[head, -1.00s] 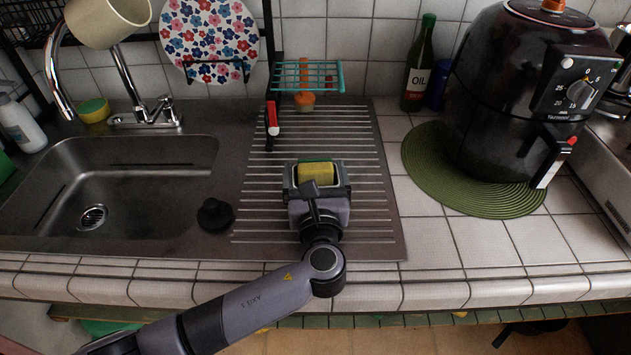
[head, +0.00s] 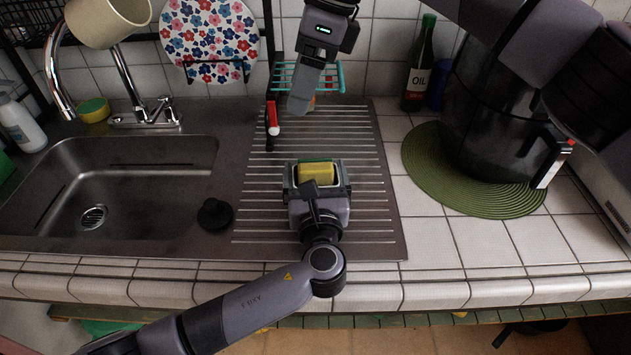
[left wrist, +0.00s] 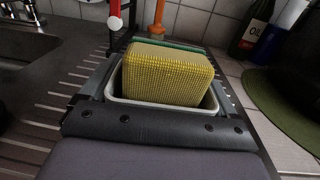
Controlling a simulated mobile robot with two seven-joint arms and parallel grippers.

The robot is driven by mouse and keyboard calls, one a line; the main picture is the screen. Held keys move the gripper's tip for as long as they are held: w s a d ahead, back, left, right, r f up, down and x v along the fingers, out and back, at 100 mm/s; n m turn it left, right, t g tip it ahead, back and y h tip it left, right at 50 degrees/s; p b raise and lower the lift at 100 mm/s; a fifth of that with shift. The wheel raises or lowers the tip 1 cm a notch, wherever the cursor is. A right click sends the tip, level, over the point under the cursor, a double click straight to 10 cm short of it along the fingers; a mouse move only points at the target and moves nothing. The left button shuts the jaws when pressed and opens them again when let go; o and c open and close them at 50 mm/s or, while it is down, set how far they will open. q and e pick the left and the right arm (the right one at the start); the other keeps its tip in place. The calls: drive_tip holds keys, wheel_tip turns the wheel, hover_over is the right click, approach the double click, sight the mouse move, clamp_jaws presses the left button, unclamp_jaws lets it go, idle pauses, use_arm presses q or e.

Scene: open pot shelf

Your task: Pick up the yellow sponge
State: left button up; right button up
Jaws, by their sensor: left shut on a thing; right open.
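The yellow sponge (head: 316,173), with a green back layer, stands in a small pale-rimmed holder (left wrist: 150,112) on the ridged drainboard. My left gripper (head: 317,182) reaches in from the front. In the left wrist view its fingers lie along the outer sides of the holder, with the sponge upright inside, and it is shut on the holder. The fingertips' contact is partly hidden. My right gripper (head: 300,104) hangs over the back of the drainboard, behind the sponge and apart from it. It is open and shows nothing in it.
Another yellow-green sponge (head: 93,110) lies behind the sink (head: 130,185). A black stopper (head: 215,214) is left of my left gripper. A red-and-white brush (head: 273,119), teal rack (head: 333,78), oil bottle (head: 417,70) and green mat (head: 455,185) stand around. Clear tiles lie front right.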

drive_tip(key=d+f+n+h, duration=0.1)
drive_tip(key=h, duration=0.2)
hover_over(316, 164)
drive_tip(key=shift+t+h, duration=0.3)
drive_tip(key=f, duration=0.7)
drive_tip(key=shift+w+a, duration=0.2)
drive_tip(key=shift+w, duration=0.1)
drive_tip(key=shift+s+d+f, duration=0.1)
drive_tip(key=shift+s+f, duration=0.1)
drive_tip(key=shift+f, duration=1.15)
drive_tip(key=shift+s+d+f, duration=0.1)
drive_tip(key=shift+s+f, duration=0.05)
drive_tip(key=shift+f, duration=1.15)
clamp_jaws()
use_arm(q)
drive_tip(key=o, duration=0.8)
use_arm(e)
wheel_tip(316, 164, up, 10)
